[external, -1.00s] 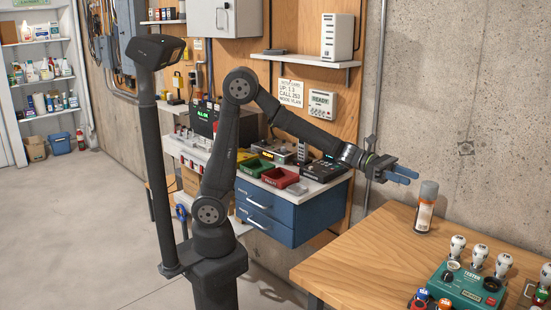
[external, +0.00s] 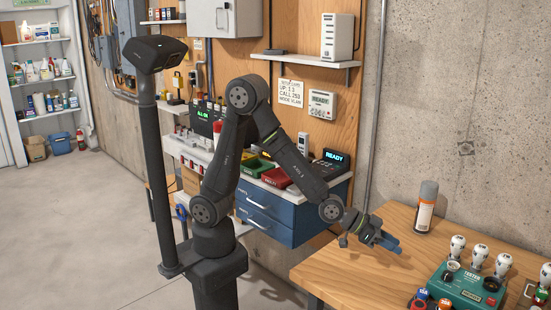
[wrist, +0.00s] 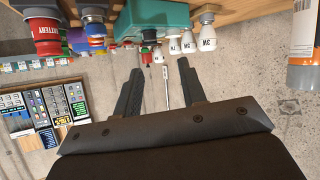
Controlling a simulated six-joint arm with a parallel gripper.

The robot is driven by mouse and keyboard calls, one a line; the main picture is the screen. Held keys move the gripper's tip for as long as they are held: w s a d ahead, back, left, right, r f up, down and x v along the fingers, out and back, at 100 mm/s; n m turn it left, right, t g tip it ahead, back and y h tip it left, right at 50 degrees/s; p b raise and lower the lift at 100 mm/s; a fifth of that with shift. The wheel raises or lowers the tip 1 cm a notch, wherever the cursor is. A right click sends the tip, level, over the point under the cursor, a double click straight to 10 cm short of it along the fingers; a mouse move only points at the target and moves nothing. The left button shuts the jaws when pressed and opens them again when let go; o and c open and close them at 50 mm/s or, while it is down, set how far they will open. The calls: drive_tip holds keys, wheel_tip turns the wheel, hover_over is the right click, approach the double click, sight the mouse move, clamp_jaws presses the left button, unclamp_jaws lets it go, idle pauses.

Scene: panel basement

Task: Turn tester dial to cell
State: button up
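The teal tester (external: 465,291) sits on the wooden table at the lower right of the external view. In the wrist view, which is upside down, the tester (wrist: 160,16) is at the top, beyond my fingers. The fingers (wrist: 160,88) are spread with nothing between them.
A spray can (external: 426,207) stands at the table's back edge, near my gripper. Red and blue capped objects (external: 421,296) stand before the tester. The bare wooden tabletop (external: 350,272) is clear to the left. A concrete wall (external: 460,110) rises behind.

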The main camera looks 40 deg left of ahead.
drive_tip(key=s+m, duration=0.1)
drive_tip(key=m, duration=0.1)
approach(449, 273)
drive_tip(key=shift+h, duration=0.4)
drive_tip(key=x, duration=0.8)
drive_tip(key=shift+w+f, duration=0.15)
drive_tip(key=shift+f, duration=0.25)
drive_tip(key=shift+c, duration=0.5)
drive_tip(key=c, duration=0.6)
